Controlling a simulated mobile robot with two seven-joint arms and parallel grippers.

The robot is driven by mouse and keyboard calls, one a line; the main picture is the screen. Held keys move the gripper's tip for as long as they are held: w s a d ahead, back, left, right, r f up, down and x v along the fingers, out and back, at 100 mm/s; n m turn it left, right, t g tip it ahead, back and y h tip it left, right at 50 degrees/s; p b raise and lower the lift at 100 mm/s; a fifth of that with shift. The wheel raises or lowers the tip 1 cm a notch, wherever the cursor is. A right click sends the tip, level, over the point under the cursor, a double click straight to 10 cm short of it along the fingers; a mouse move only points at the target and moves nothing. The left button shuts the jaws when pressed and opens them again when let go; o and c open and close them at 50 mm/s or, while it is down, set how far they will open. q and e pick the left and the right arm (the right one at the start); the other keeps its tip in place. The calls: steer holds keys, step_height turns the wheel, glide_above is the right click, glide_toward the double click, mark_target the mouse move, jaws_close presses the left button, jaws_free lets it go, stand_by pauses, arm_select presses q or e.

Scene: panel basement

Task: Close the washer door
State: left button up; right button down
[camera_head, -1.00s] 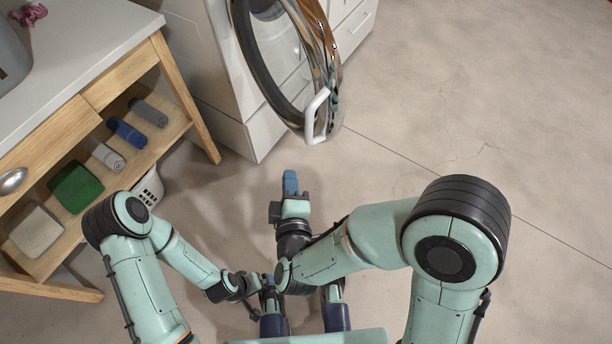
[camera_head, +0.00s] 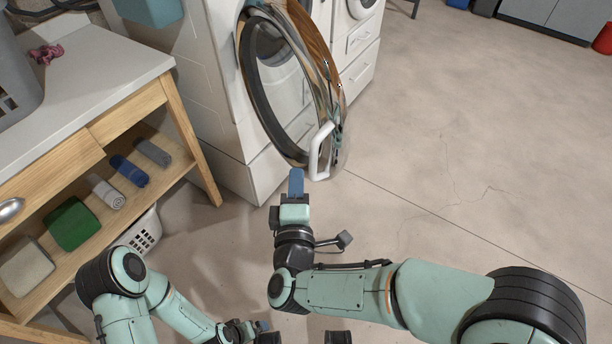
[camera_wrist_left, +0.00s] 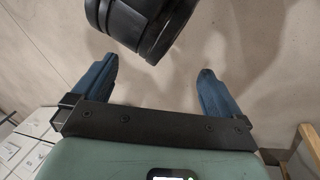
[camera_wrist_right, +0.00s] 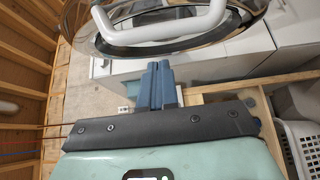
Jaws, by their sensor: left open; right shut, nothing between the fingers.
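The washer (camera_head: 212,88) is white and stands at the upper middle of the head view. Its round door (camera_head: 262,110), with a dark inner ring and shiny rim, stands open. The white door handle (camera_head: 321,152) is at the door's lower right edge; it also shows in the right wrist view (camera_wrist_right: 160,32). My right gripper (camera_head: 296,182) is shut and empty, just below the door's lower edge, apart from the handle as far as I can see. My left gripper (camera_wrist_left: 158,85) is open and empty; in the head view it is low, near the bottom edge, partly hidden.
A wooden table (camera_head: 95,75) with a shelf of rolled towels stands at the left. A white basket (camera_head: 143,235) is on the floor beside it. A second white machine (camera_head: 357,50) stands right of the washer. The floor to the right is clear.

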steer(key=shift+w+d, duration=0.8)
steer(key=shift+d, duration=0.25)
